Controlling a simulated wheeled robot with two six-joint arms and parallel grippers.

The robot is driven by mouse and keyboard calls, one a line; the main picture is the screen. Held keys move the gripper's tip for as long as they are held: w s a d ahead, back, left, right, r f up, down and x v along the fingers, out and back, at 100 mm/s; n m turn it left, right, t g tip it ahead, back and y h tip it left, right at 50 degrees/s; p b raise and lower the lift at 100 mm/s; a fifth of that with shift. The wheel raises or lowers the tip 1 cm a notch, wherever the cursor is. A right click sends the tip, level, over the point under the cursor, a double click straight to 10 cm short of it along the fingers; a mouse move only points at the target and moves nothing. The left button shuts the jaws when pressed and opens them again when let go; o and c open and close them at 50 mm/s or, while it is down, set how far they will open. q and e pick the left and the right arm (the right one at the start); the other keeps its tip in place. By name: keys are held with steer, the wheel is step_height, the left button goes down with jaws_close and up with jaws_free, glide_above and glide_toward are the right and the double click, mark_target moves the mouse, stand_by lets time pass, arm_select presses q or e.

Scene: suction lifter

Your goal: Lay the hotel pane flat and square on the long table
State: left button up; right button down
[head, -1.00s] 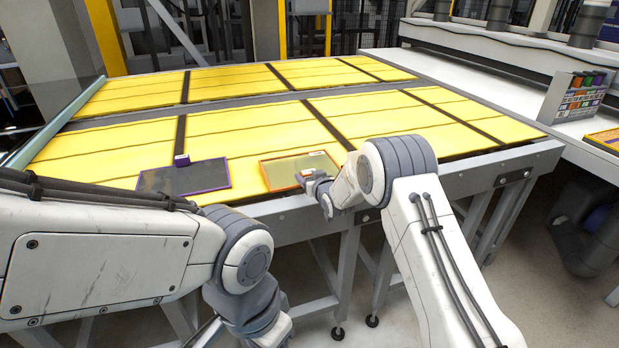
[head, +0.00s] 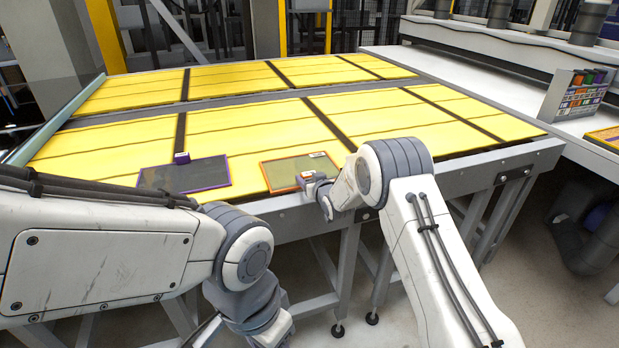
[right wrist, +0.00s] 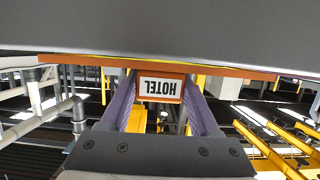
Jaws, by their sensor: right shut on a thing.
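In the right wrist view the tab carries an upside-down HOTEL label (right wrist: 159,87) between my gripper's purple fingers (right wrist: 160,110), and the pane's grey face (right wrist: 160,30) spans the top. The pane looks nearly level; I cannot tell whether it touches the table.
A white bench (head: 480,85) with a rack of coloured items (head: 580,95) stands at the right. The table's far part is clear.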

steer(key=shift+w+r, duration=0.1)
steer(key=shift+r, duration=0.1)
steer(key=shift+c, duration=0.2)
jaws_free()
steer(key=shift+f, duration=0.1)
steer(key=shift+f, duration=0.2)
steer(key=s+a+r+n+g+h+b, duration=0.1)
steer(key=s+r+g, duration=0.2)
steer(key=s, duration=1.1)
steer(key=s+a+r+g+b, duration=0.1)
steer(key=s+r+g+b, duration=0.15)
steer(key=s, duration=1.15)
steer(key=s+d+n+g+h, duration=0.1)
steer(key=s+g, duration=0.3)
steer(key=s, duration=0.9)
steer(key=s+d+n+g+h+p, duration=0.1)
steer(key=s+d+g, duration=0.3)
steer(key=s, duration=1)
steer(key=shift+d+r+n+h, duration=0.2)
steer(key=shift+r+n+h, duration=0.1)
steer(key=shift+r+n, duration=0.1)
